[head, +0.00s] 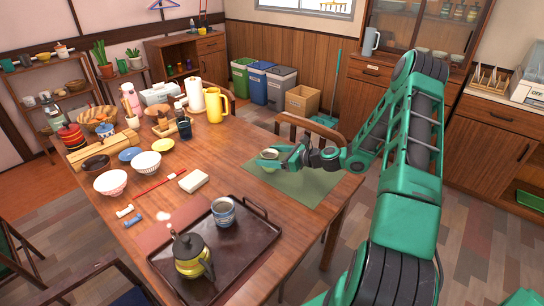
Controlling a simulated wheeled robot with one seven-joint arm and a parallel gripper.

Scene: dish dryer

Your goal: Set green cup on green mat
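The small green cup (268,154) is upright at the far left part of the green mat (310,187), near the table's far right side. I cannot tell whether its base rests on the mat or is slightly above it. My gripper (272,163) reaches in from the right, level, with a finger across the front of the cup. The finger hides the cup's middle, and the far finger is not clear. I cannot tell whether the fingers grip the cup or only stand around it.
A dark tray (262,253) with a blue cup (223,212) and a kettle (190,256) is at the table's front. A white block (194,181), bowls and a yellow jug (214,106) stand to the left. A chair back (309,129) is behind the mat. The mat's right part is bare.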

